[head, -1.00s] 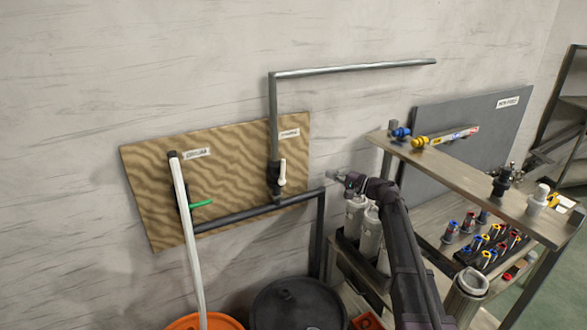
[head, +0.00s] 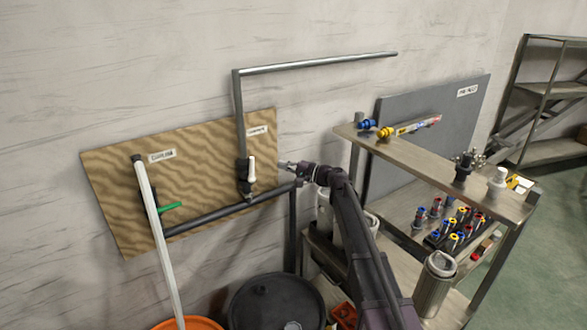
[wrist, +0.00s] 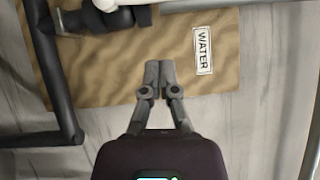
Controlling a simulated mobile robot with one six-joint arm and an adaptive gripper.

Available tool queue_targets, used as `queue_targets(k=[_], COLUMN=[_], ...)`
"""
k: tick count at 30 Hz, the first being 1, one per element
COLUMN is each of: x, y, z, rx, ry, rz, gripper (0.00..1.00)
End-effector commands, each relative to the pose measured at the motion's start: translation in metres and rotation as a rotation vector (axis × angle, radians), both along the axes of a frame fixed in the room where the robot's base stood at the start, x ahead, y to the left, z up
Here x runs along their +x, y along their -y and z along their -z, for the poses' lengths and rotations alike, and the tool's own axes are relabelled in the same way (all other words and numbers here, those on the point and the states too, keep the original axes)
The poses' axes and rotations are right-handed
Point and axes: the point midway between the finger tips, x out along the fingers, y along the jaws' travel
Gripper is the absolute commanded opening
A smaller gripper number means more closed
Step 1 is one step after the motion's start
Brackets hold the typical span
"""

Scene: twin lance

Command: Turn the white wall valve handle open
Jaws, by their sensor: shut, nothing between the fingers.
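The white valve handle (head: 252,169) is on a dark valve body (head: 242,172) on the vertical grey pipe, in front of a wavy brown wall board. In the head view it stands about upright, along the pipe. In the wrist view the white handle (wrist: 104,5) shows only in part at the top edge. My gripper (head: 284,165) is to the right of the handle and apart from it. In the wrist view my gripper (wrist: 157,66) has its fingertips together with nothing between them, over the board beside a label reading WATER (wrist: 202,50).
A green handle (head: 170,207) sits on another valve at the left, by a white hose (head: 160,240). A dark pipe (head: 225,212) runs below the valves. A shelf bench (head: 440,168) with bottles and fittings stands at the right. A black lidded drum (head: 275,303) is below.

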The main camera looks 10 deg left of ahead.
Motion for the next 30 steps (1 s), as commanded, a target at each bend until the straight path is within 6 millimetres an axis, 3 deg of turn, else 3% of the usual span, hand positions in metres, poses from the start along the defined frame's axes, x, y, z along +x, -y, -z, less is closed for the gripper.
queue_targets(k=[7,15,30], x=[0.008,-0.012,-0.016], y=[-0.039,-0.063,-0.070], z=[-0.002,-0.005,-0.005], rx=[0.000,0.000,0.000], ry=[0.000,0.000,0.000], rz=[-0.002,-0.002,0.000], gripper=[0.00,0.00,0.00])
